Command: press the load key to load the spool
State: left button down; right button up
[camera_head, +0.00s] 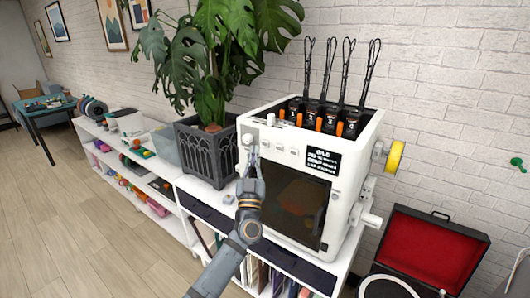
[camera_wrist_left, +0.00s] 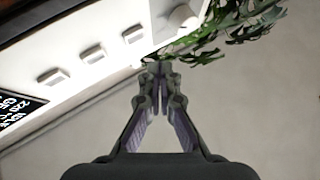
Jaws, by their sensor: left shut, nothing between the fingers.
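The white printer (camera_head: 355,160) stands on a white shelf unit. Its front has a round knob (camera_head: 247,139), three small pale keys (camera_head: 279,149) in a row and a dark display (camera_head: 322,160) with white text. No label tells me which key is the load key. A yellow spool (camera_head: 396,157) sits on the printer's right side. My left gripper (camera_head: 252,161) is shut and empty, just below the knob and the left end of the key row. In the left wrist view its closed fingertips (camera_wrist_left: 160,68) point toward the panel, near the rightmost key (camera_wrist_left: 133,34) and the knob (camera_wrist_left: 183,18). Contact is not clear. My right gripper is out of view.
A potted plant (camera_head: 205,150) stands close at the printer's left, its leaves hanging near the panel. Several numbered black units with tall loops stand in the printer's top. An open red-lined case (camera_head: 430,246) sits at the lower right. The floor at left is clear.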

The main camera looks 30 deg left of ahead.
aim_at(265, 144)
pick_arm(q)
jog(key=shift+w+d, duration=0.1)
jog(key=shift+w, duration=1.15)
jog(key=shift+w+r, duration=0.1)
jog(key=shift+w, duration=0.05)
dwell(0.4)
jog(key=shift+w, duration=0.3)
jog(key=shift+w, duration=0.3)
dwell(0.6)
dwell(0.3)
jog(key=shift+s+p, duration=0.4)
jog(key=shift+p, duration=0.15)
jog(key=shift+s, duration=0.4)
